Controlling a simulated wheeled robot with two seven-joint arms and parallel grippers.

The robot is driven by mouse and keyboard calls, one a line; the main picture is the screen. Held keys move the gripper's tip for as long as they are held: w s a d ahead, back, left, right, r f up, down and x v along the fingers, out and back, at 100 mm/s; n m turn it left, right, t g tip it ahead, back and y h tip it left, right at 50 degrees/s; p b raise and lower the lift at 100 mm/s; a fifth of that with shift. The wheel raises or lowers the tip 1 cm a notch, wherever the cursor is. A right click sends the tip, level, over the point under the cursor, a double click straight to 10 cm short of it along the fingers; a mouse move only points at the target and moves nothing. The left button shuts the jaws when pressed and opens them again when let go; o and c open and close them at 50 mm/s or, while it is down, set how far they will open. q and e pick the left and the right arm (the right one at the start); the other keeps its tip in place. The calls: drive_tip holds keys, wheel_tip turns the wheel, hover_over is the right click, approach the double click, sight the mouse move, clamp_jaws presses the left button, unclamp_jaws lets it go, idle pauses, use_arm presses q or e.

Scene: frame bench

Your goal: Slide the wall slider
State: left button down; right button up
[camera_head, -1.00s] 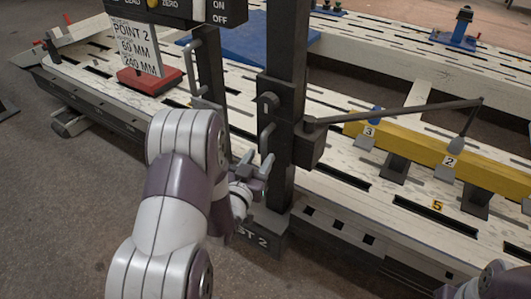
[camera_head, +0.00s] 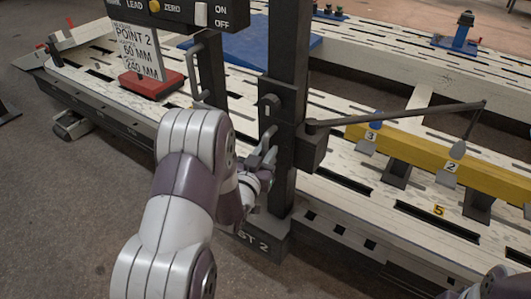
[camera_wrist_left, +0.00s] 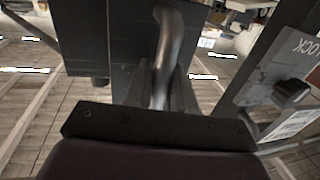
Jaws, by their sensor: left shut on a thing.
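The slider is a dark carriage (camera_head: 285,105) on a tall dark post (camera_head: 289,45). Its side block holds a long measuring arm (camera_head: 400,113). A grey upright handle (camera_head: 268,137) sticks out of the carriage's near side. My left gripper (camera_head: 267,160) is shut on this handle, near its lower part. In the left wrist view the handle (camera_wrist_left: 167,48) rises as a curved grey bar between the two fingers (camera_wrist_left: 166,92). My arm hides the handle's lower end in part. My right gripper is not in view.
A white slotted bench (camera_head: 335,165) carries a yellow beam (camera_head: 480,170) with numbered tags. A sign reading POINT 2 (camera_head: 139,52) stands on a red base (camera_head: 152,84). A control box (camera_head: 180,12) hangs at the top. The floor (camera_head: 60,210) at left is clear.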

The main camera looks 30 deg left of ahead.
sight(265, 136)
use_arm(q)
wheel_tip(265, 136, up, 10)
drive_tip(key=p, duration=0.6)
drive_tip(key=shift+r, duration=0.1)
drive_tip(key=shift+f, duration=0.2)
drive_tip(key=c, duration=1.1)
unclamp_jaws()
drive_tip(key=shift+s, duration=0.1)
drive_tip(key=s+d+p, duration=0.1)
drive_tip(key=s, duration=1.1)
drive_tip(key=shift+s+d, duration=0.2)
drive_tip(key=shift+d, duration=0.05)
drive_tip(key=shift+f, duration=0.1)
